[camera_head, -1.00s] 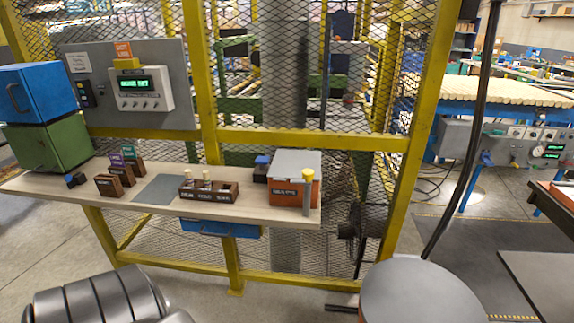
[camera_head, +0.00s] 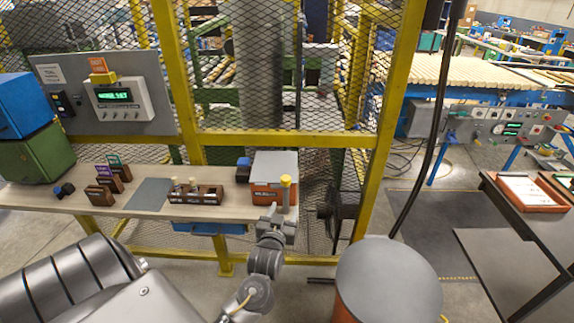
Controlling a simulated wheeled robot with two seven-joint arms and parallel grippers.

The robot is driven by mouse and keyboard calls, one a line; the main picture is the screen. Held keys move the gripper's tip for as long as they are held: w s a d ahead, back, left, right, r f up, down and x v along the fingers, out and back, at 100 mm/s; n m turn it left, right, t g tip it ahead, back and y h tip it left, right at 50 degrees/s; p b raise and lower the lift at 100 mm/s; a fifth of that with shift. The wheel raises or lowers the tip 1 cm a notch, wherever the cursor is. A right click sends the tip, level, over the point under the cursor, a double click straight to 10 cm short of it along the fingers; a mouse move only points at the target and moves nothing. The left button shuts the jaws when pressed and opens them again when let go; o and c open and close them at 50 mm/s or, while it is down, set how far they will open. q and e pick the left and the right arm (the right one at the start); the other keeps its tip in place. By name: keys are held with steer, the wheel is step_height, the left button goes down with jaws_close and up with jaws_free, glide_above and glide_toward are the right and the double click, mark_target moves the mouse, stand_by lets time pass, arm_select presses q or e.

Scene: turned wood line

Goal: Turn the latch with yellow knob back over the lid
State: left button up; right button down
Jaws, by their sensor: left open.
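The latch is a grey upright bar with a yellow knob (camera_head: 286,181) on top, at the right front of the orange box (camera_head: 262,192). The box has a flat grey lid (camera_head: 275,164), which lies on it; the knob is at the lid's front right edge. My left gripper (camera_head: 272,212) is open, low in front of the box at the bench's front edge, a little below and left of the knob. It appears apart from the knob. The latch's lower end is hard to make out behind the gripper. My right gripper is not in view.
On the bench (camera_head: 230,213), a brown divided holder (camera_head: 196,196) stands left of the box, and a small dark block with a blue top (camera_head: 243,170) is beside it. A grey round-topped drum (camera_head: 388,278) stands at the front right. Yellow fence posts rise behind.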

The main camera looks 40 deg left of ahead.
arm_select(q)
steer(key=n, duration=0.1)
glide_toward(287, 176)
steer(key=f, duration=0.1)
steer(key=shift+y, duration=0.3)
steer(key=p+x, duration=0.3)
steer(key=x, duration=0.8)
steer(key=shift+p, duration=0.3)
steer(key=c, duration=1)
